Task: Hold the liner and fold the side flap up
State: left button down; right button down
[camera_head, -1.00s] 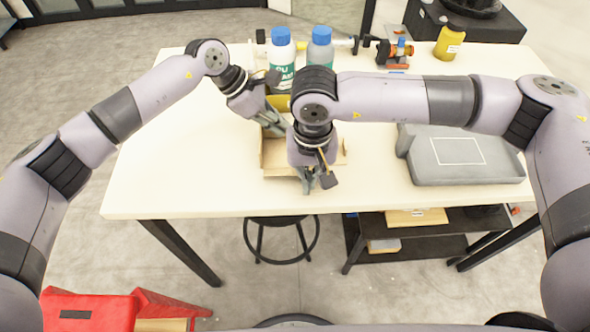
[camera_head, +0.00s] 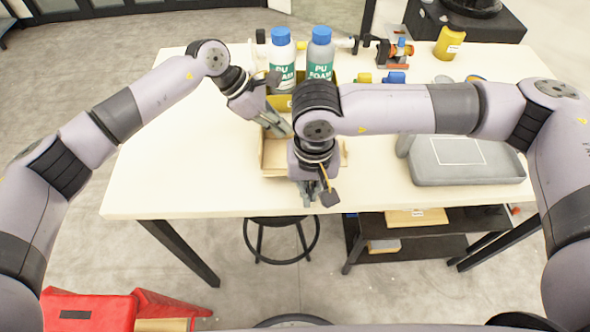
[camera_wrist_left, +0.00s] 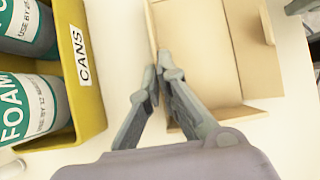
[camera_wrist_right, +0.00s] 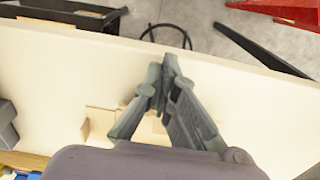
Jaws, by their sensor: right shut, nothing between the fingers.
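The cardboard liner (camera_head: 273,158) is a small open tan box near the table's front edge, partly hidden by my right arm. In the left wrist view its inside (camera_wrist_left: 210,50) and a raised flap on the right show. My left gripper (camera_head: 286,128) is at its far side. In the left wrist view the fingers (camera_wrist_left: 157,76) are closed together on the liner's left wall. My right gripper (camera_head: 306,198) points down at the liner's near side. In the right wrist view its tips (camera_wrist_right: 164,75) are together and empty, and part of the liner (camera_wrist_right: 100,122) shows beneath.
A yellow bin (camera_wrist_left: 88,95) marked CANS holds two PU foam bottles (camera_head: 320,58) behind the liner. A grey tray (camera_head: 465,170) lies to the right. The table's left part is clear. A stool (camera_head: 280,232) stands below the front edge.

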notch_tip(320, 180, up, 8)
dwell(0.9)
dwell(0.4)
jog(key=shift+w+f, duration=0.3)
jog(key=shift+f, duration=1.05)
jog(key=shift+w+f, duration=0.35)
jog(key=shift+f, duration=1.05)
jog(key=shift+w+f, duration=0.3)
jog(key=shift+f, duration=1.05)
jog(key=shift+w, duration=0.1)
jog(key=shift+w+r, duration=0.15)
jog(key=shift+w, duration=0.75)
jog(key=shift+w+r, duration=0.15)
jog(key=shift+w, duration=0.75)
jog(key=shift+s, duration=1.55)
